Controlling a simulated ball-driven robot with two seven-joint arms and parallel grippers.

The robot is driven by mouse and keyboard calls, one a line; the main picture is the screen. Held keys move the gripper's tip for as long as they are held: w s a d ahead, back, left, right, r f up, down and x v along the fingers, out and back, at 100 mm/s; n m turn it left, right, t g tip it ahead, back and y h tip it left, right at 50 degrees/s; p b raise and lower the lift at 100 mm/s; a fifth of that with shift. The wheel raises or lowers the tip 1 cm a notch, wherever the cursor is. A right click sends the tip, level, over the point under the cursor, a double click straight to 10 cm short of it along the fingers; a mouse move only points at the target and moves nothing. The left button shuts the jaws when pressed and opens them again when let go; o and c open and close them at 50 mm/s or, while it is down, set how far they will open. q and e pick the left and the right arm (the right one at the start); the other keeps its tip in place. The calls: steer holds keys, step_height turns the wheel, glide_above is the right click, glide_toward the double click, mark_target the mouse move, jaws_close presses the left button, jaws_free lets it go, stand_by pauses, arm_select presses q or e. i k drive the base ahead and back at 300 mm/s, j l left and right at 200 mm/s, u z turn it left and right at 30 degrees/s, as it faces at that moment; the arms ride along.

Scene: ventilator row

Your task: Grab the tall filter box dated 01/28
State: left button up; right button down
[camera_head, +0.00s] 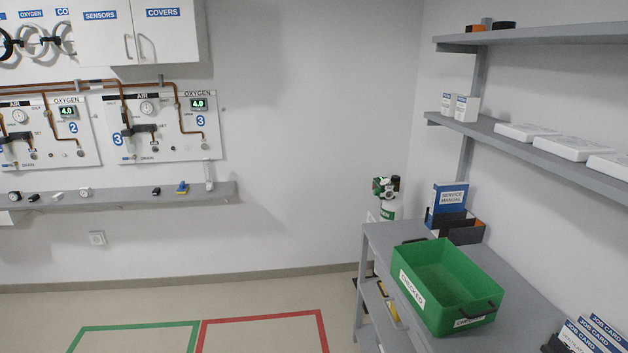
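Two upright white boxes with blue printing stand side by side at the left end of the middle wall shelf. They are the left white box (447,105) and the right white box (467,109). Their print is too small to read, so I cannot tell whether either one is dated 01/28. Several flat white boxes, one of them here (527,132), lie farther right along the same shelf. Neither of my grippers shows in this view.
Below the shelf (545,160) is a grey bench (380,232) with an open, empty green crate (404,286), a service manual holder (452,212) and job cards (590,335). A gas cylinder (387,207) stands behind the bench. Floor at left is clear, with taped outlines.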

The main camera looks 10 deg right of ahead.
mark_target(449, 101)
steer(key=i+j+z, duration=0.1)
steer(key=i+z, duration=0.3)
steer(key=i+j+z, duration=0.2)
steer(key=i+z, duration=0.2)
steer(key=i+j+z, duration=0.4)
